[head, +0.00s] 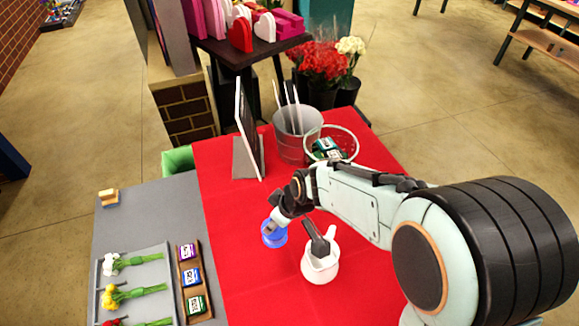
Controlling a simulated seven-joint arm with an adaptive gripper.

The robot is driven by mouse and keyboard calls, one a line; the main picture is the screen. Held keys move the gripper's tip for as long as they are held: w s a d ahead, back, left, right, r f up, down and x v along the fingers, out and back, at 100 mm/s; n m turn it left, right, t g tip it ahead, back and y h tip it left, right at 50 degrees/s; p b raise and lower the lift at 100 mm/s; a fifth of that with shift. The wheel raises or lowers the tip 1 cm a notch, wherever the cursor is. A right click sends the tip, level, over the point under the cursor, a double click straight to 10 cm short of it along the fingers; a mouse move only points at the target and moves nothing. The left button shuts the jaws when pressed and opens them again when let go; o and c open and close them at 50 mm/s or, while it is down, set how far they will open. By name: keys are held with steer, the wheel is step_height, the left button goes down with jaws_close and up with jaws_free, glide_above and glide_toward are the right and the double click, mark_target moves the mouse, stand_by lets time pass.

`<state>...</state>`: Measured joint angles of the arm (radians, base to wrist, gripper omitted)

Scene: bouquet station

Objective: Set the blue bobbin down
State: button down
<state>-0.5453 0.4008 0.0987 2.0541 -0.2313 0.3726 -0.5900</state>
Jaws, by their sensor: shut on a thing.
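The blue bobbin (273,236) shows over the red cloth, left of the white pitcher. My gripper (277,222) reaches down to it from above and right and is shut on it. The gripper covers part of the bobbin's top. I cannot tell from this view whether the bobbin touches the cloth or hangs a little above it.
The white pitcher (320,266) stands close to the right. A metal bucket (297,140), a wire basket (350,137) and an upright board (247,130) stand behind. At left, a grey surface (140,215) bears a flower tray (155,270) and a wooden rack (196,307). Red cloth (225,215) is clear left of the bobbin.

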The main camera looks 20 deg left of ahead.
steer(key=shift+w+a+f, duration=1.15)
steer(key=shift+f, duration=0.7)
steer(key=shift+w+a+f, duration=1.1)
steer(key=shift+w+f, duration=0.1)
steer(key=shift+f, duration=0.65)
steer(key=shift+w+a+f, duration=1.15)
steer(key=shift+f, duration=0.7)
steer(key=shift+f, duration=0.15)
steer(key=c, duration=0.9)
jaws_free()
steer(key=shift+c, duration=0.2)
steer(key=v, duration=1.2)
